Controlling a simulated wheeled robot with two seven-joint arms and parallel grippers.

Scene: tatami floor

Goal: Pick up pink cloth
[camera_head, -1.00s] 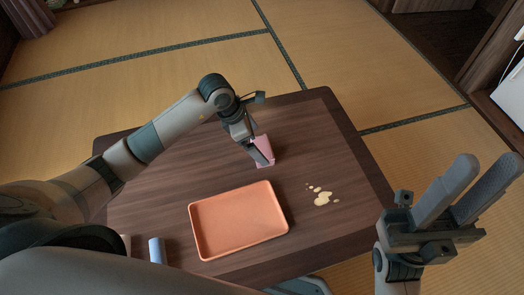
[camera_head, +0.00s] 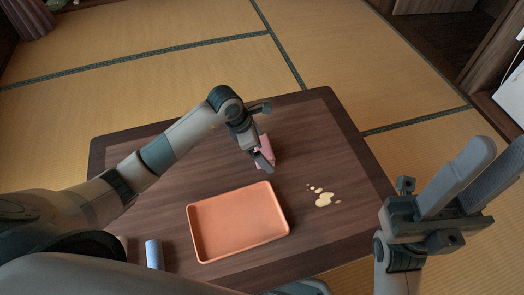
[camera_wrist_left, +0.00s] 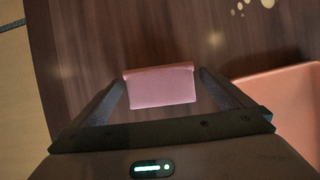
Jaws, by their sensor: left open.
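The pink cloth (camera_head: 268,151) lies on the dark wooden table, partly hidden behind my left gripper in the head view. In the left wrist view the pink cloth (camera_wrist_left: 160,88) shows as a folded piece between the two fingertips. My left gripper (camera_head: 262,161) is open, its fingers on either side of the cloth; it also shows in the left wrist view (camera_wrist_left: 163,82). I cannot tell whether the fingers touch it. My right gripper (camera_head: 482,170) is raised at the right, its two fingers apart and empty.
An orange tray (camera_head: 192,232) sits on the table (camera_head: 150,190) in front of the cloth. A pale spill (camera_head: 323,200) lies to its right. A light blue cylinder (camera_head: 154,254) is near the table's front left. The table's left middle is clear.

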